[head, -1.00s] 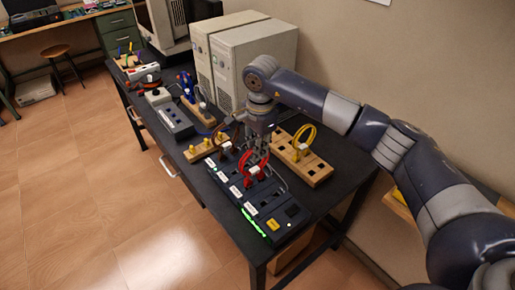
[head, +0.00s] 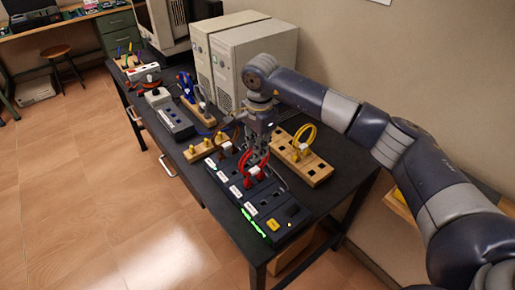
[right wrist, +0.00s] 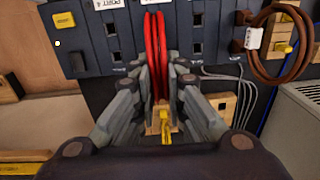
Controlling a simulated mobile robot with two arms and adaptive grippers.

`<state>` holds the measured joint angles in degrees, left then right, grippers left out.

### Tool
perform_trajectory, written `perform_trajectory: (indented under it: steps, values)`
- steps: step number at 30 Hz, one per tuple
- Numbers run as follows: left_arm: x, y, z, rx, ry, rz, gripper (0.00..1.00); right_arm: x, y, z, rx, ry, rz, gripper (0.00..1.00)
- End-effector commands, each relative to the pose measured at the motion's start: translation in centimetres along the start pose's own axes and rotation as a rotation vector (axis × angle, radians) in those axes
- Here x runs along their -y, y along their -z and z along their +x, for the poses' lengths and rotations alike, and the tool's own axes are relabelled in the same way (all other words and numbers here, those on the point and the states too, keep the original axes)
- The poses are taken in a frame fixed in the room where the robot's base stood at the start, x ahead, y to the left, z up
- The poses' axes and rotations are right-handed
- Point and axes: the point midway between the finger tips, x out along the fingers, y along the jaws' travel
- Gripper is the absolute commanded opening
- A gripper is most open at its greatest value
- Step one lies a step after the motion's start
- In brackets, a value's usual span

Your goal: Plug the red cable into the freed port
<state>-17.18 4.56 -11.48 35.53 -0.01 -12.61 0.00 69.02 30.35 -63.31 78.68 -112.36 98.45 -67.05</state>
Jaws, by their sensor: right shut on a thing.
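The red cable (head: 246,163) is a coiled loop with a pale plug, low over the dark port panel (head: 283,226). My right gripper (head: 259,158) is shut on it. In the right wrist view the red loop (right wrist: 155,45) stands between the fingers of my right gripper (right wrist: 161,95), against the panel face (right wrist: 85,45). The fingers hide the plug end, so I cannot tell whether it sits in a port. Dark square ports and white labels line the panel, and a green strip runs along its front edge. My left gripper is not in view.
A yellow cable (head: 305,138) stands on a wooden block (head: 313,172) right of the panel. A brown cable (right wrist: 262,42) is close to the panel. A grey switch box (head: 175,122), a blue cable (head: 187,87) and pale computer towers (head: 262,55) stand farther back.

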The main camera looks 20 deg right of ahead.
Motion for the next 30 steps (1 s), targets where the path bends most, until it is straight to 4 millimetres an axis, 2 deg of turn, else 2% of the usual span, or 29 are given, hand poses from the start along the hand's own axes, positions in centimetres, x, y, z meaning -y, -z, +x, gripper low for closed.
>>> perform_trajectory:
  steps: [30]
  values:
    - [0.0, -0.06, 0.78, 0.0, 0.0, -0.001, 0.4, -0.02, 0.06, 0.6, -0.001, 0.0, 0.001, 0.0]
